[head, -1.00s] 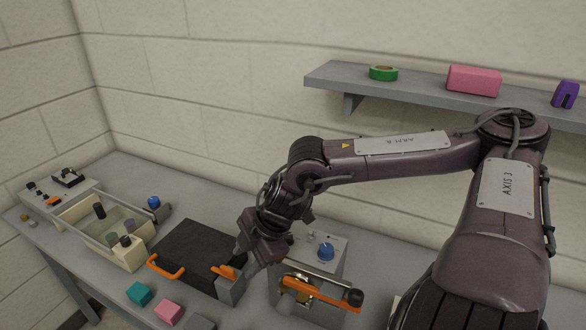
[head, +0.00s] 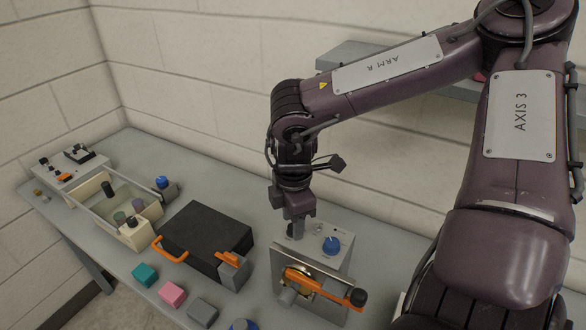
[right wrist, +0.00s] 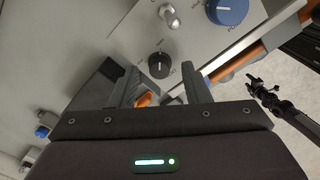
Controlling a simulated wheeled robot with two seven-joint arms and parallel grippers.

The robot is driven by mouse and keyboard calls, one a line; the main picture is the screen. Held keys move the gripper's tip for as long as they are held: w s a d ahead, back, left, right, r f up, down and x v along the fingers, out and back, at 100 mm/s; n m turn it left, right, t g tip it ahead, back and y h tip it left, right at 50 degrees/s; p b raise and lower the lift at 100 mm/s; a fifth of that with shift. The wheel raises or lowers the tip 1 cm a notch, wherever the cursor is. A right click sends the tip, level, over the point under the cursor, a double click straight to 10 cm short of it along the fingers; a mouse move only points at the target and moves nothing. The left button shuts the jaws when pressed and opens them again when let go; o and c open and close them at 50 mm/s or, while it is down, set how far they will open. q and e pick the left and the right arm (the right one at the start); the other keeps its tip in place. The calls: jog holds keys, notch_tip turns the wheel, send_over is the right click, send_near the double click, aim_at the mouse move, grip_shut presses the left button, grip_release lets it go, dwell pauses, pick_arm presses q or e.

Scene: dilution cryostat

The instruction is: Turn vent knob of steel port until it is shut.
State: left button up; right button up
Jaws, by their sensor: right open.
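The steel port (head: 281,262) is a grey box with a steel front plate and an orange lever. On its top a blue knob (head: 331,245) shows, also in the right wrist view (right wrist: 228,10). A smaller black knob (right wrist: 159,65) with a white pointer line shows there too; the head view hides it behind my gripper. I cannot tell for sure which is the vent knob. My right gripper (head: 296,232) points down over the port's top, left of the blue knob. In the right wrist view its open, empty fingers (right wrist: 162,82) straddle the line to the black knob. My left gripper is out of view.
A black case (head: 205,237) with orange handles stands just left of the port. The orange lever (head: 318,284) sticks out in front. A metal toggle (right wrist: 170,18) stands beside the black knob. Teal, pink and grey blocks (head: 172,295) lie along the front edge.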

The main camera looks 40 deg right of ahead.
jog(key=shift+d+f, duration=0.15)
jog(key=shift+f, duration=0.35)
jog(key=shift+c, duration=0.5)
grip_shut()
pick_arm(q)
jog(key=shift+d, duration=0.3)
